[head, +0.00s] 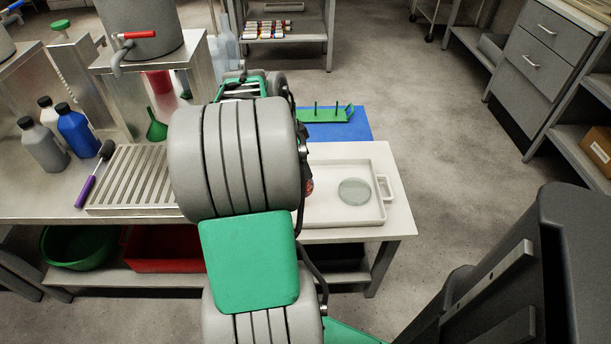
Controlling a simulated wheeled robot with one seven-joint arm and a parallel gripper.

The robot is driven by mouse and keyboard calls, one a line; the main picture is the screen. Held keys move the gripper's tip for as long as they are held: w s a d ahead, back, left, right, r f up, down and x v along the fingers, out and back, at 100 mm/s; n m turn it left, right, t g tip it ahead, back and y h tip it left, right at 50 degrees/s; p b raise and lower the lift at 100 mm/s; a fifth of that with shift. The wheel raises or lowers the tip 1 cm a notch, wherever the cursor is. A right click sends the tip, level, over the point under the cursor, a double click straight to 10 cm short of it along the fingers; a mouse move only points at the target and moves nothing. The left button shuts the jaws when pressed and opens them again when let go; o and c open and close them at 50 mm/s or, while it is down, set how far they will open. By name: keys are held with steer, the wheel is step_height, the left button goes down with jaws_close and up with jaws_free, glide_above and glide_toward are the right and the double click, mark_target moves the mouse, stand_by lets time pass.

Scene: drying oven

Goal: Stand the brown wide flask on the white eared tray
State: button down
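The white eared tray (345,222) lies at the right end of the bench, with its loop-shaped ear on the right side. A round clear glass dish (354,191) lies in it. The tray's left part is hidden behind my arm. I cannot make out the brown wide flask; a small reddish-brown patch shows at the arm's right edge beside the tray, too little to identify. My gripper's fingers are hidden behind my own arm, which covers the middle of the bench.
A green peg rack (325,114) stands on a blue mat (342,131) behind the tray. Left are a ribbed metal rack (135,180), a blue bottle (76,131), a grey bottle (43,146), a green funnel (156,127) and a metal tank (140,22).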

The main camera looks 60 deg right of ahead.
steer(key=shift+w+d+f, duration=0.1)
steer(key=shift+d+f, duration=0.85)
steer(key=shift+f, duration=0.2)
steer(key=shift+w+b+x, duration=0.2)
steer(key=shift+b+x, duration=0.1)
steer(key=shift+x, duration=0.65)
steer(key=shift+w+b+x, duration=0.15)
steer(key=shift+b+x, duration=0.15)
steer(key=shift+x, duration=0.65)
steer(key=shift+f, duration=0.15)
steer(key=shift+f, duration=0.15)
steer(key=c, duration=0.7)
jaws_free()
steer(key=shift+o, duration=0.2)
